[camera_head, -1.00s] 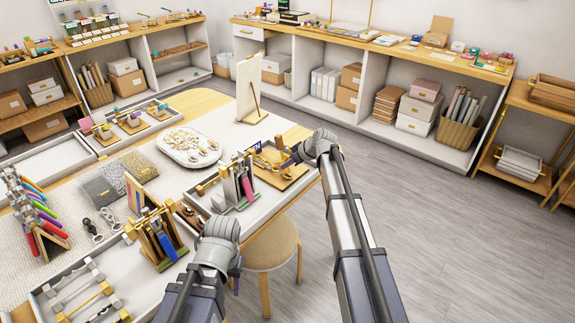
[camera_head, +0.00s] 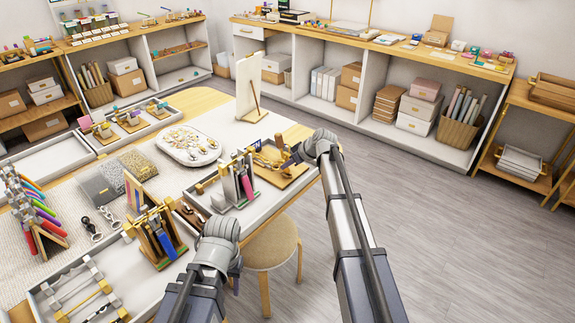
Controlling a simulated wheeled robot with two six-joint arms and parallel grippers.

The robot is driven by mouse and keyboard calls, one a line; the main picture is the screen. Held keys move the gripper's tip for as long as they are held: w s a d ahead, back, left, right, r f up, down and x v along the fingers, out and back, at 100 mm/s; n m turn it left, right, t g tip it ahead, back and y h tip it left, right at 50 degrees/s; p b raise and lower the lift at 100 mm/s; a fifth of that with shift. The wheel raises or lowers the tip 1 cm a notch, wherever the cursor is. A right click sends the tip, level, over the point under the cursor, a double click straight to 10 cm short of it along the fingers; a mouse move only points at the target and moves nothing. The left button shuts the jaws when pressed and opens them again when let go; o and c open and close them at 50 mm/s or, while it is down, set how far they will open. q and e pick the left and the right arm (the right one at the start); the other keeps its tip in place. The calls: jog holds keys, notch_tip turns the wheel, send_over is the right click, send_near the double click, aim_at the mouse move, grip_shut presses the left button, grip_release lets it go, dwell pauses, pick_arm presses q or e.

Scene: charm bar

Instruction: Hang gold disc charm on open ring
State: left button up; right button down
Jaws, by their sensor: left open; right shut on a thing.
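My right gripper (camera_head: 289,161) is a small dark shape over the wooden board (camera_head: 297,181) at the table's right edge, beside gold-coloured parts. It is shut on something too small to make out. My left gripper (camera_head: 236,268) is open, mostly hidden behind its grey wrist near the table's front edge. A white oval tray (camera_head: 166,150) holds several small gold pieces. I cannot tell which piece is the gold disc charm, and I cannot make out the open ring.
Tool racks (camera_head: 160,238) (camera_head: 235,182) stand close to both arms. An upright white board (camera_head: 248,88) stands behind the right gripper. A round stool (camera_head: 272,247) is below the table edge. Open floor lies to the right.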

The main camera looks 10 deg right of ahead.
jog(key=shift+f+b, duration=0.45)
jog(key=shift+f, duration=0.05)
dwell(1.2)
jog(key=c, duration=0.9)
grip_release()
jog(key=shift+r, duration=0.1)
jog(key=shift+p+v, duration=2.3)
jog(key=shift+v, duration=0.65)
jog(key=shift+s, duration=0.1)
jog(key=p+v, duration=0.5)
jog(key=v, duration=0.2)
jog(key=shift+s+d+r+p, duration=0.15)
jog(key=shift+s+r+p, duration=0.05)
jog(key=shift+p, duration=0.2)
